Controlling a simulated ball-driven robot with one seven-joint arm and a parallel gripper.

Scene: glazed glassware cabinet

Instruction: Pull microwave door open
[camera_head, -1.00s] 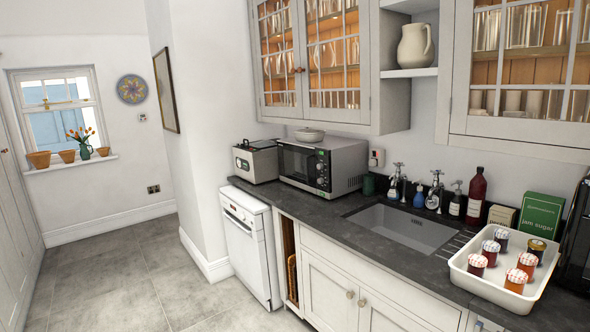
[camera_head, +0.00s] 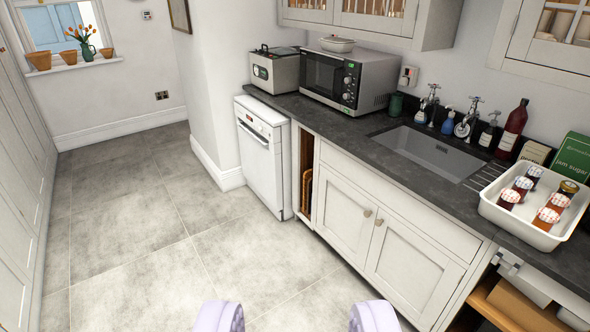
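The microwave (camera_head: 350,77) stands on the dark worktop, between a steel bread-bin-like box and the sink. It is silver with a dark glass door (camera_head: 322,76) on its left and a control panel with knobs on its right. The door looks shut. A white lidded dish (camera_head: 337,44) sits on top of it. My gripper (camera_head: 296,318) shows at the bottom edge as two pale lilac fingers, wide apart with only floor between them. It is well short of the microwave and the counter. The rest of the gripper is out of frame.
The worktop (camera_head: 340,124) holds a sink (camera_head: 425,152), taps, bottles and a white tray (camera_head: 538,222) of jars at the right. A white dishwasher (camera_head: 262,160) and cupboards stand below. Glazed wall cabinets hang above. Grey floor (camera_head: 140,230) is clear at left and centre.

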